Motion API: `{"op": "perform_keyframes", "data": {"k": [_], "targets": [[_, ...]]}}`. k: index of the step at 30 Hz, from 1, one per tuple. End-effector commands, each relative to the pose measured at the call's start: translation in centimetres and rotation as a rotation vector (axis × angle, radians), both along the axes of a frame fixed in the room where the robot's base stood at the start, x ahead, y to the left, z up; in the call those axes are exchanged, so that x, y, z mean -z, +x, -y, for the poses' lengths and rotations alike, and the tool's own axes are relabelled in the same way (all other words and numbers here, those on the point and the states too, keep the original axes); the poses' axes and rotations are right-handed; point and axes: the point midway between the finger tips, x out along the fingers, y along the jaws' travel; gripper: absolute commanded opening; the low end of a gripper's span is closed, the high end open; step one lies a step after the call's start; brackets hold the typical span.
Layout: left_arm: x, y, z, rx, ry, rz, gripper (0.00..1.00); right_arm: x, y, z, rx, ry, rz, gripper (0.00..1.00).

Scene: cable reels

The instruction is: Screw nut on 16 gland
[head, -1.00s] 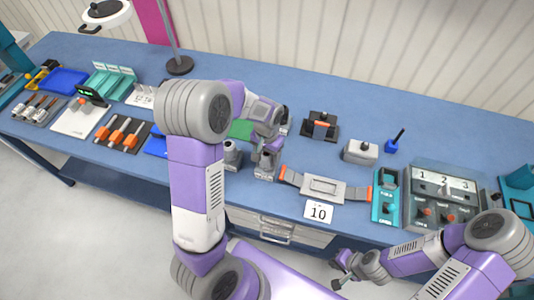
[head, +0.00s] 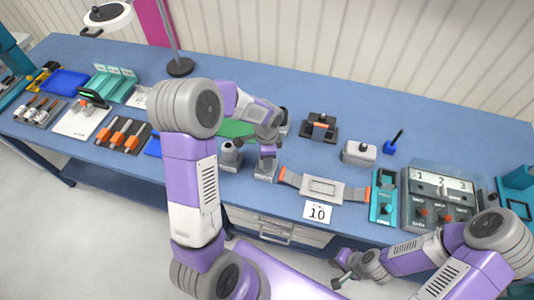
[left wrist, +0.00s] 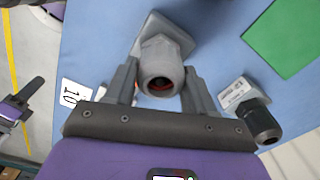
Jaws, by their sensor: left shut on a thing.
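My left gripper (head: 267,150) is over a small grey gland block (head: 265,171) near the table's front edge. In the left wrist view, my left gripper (left wrist: 160,92) is shut on a grey ribbed nut (left wrist: 160,68), one finger on each side. The nut sits on a grey block (left wrist: 177,36) and its round opening shows a reddish inside. Thread engagement is hidden. A second gland (left wrist: 262,122) with a black end and a labelled grey block stands beside it; it is also in the head view (head: 230,155). My right gripper (head: 343,270) is empty in front of the table, fingers apart.
A green mat (head: 236,129) lies behind the glands. A grey plate with orange ends (head: 322,188) and a "10" card (head: 317,212) are to the right. A teal device (head: 384,197) and a numbered panel (head: 441,196) stand further right. Orange-handled tools (head: 122,134) lie left.

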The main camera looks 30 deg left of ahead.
Motion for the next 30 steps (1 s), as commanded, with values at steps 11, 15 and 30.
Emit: {"op": "perform_keyframes", "data": {"k": [11,15,30], "targets": [[-0.4,0.1,-0.3,0.626,0.003,0.002,0.18,-3.4,0.0,0.0,0.0,0.0,0.0,0.0],[-0.5,0.1,-0.4,0.843,0.004,0.003,0.18,-4.7,0.0,0.0,0.0,0.0,0.0,0.0],[-0.2,0.3,-0.3,0.962,0.008,0.008,0.73,-5.0,0.0,0.0,0.0,0.0,0.0,0.0]]}}
